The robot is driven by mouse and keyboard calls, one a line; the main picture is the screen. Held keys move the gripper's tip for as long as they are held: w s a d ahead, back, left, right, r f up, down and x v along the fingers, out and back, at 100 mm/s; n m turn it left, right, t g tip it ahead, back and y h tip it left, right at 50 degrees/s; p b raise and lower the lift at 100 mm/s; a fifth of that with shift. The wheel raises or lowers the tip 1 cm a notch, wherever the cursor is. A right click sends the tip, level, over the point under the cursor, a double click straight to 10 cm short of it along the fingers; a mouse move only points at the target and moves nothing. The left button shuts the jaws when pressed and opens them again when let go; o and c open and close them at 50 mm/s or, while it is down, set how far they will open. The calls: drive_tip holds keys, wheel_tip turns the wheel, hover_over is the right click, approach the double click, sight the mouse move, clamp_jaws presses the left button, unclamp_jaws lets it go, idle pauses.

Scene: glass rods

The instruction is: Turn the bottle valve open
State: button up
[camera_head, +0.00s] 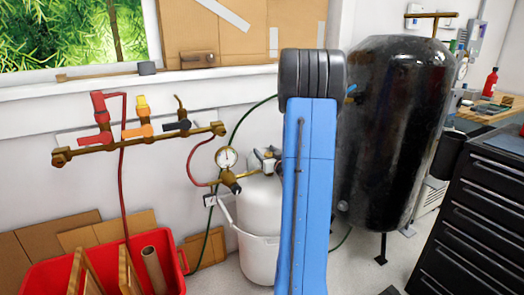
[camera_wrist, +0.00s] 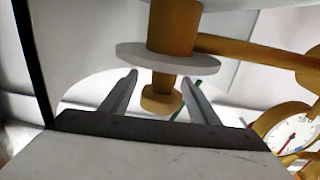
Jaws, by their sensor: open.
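My gripper (camera_wrist: 160,76) is open, with one finger on each side of this stem end and the fingertips near the disc. I see gaps beside the stem and cannot tell whether anything touches. In the head view, my arm hides most of the bottle's valve.
A pressure gauge (camera_head: 227,158) with brass fittings sits left of the bottle top and also shows in the wrist view (camera_wrist: 292,134). A red hose (camera_head: 193,167) runs from it to a brass wall manifold (camera_head: 140,143). A large black tank (camera_head: 395,120) stands right.

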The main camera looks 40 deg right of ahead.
drive_tip(key=c, duration=1)
drive_tip(key=shift+w+a+n+t+y, duration=0.1)
drive_tip(key=shift+a+n+t+y, duration=0.15)
drive_tip(key=shift+n+y, duration=0.7)
drive_tip(key=shift+w+a+n+t+y, duration=0.2)
drive_tip(key=shift+n+y, duration=0.3)
drive_tip(key=shift+y, duration=0.8)
drive_tip(key=shift+s+a+n+t+y, duration=0.15)
drive_tip(key=shift+a+n+y, duration=0.15)
drive_tip(key=shift+n+y, duration=0.65)
drive_tip(key=shift+c, duration=0.2)
drive_tip(key=o, duration=1)
drive_tip(key=shift+o, duration=0.2)
